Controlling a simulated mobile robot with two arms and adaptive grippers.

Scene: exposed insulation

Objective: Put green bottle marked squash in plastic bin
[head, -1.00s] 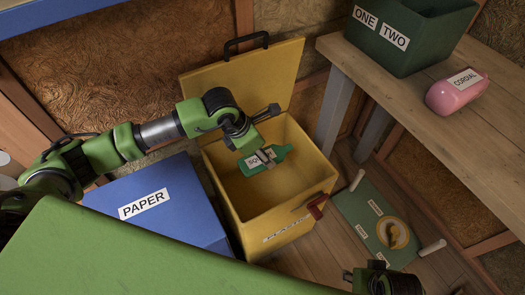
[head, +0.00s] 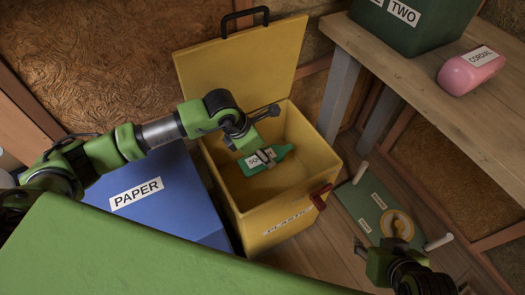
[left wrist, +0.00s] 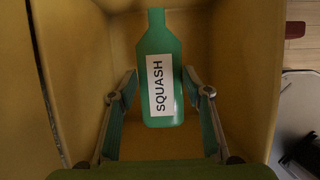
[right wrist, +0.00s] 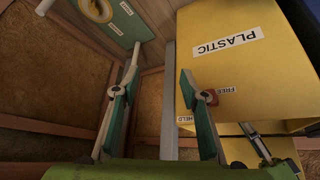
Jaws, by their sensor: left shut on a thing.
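The green bottle (head: 283,151) with the white SQUASH label is inside the mouth of the yellow plastic bin (head: 292,212). My left gripper (head: 264,158) is shut on it. In the left wrist view the bottle (left wrist: 158,45) lies between the two fingertips, with the bin's walls around it. Whether it touches the bin's floor I cannot tell. The bin's lid (head: 240,60) stands open at the back. My right gripper (head: 362,250) is at the lower right, outside the bin. The right wrist view shows its fingers (right wrist: 155,82) apart and empty.
A blue PAPER box (head: 170,205) stands left of the bin. A green panel (head: 366,203) with white posts and a yellow ring is to the right. The wooden bench (head: 410,85) holds a pink CORDAL bottle (head: 470,70) and a green box (head: 410,25).

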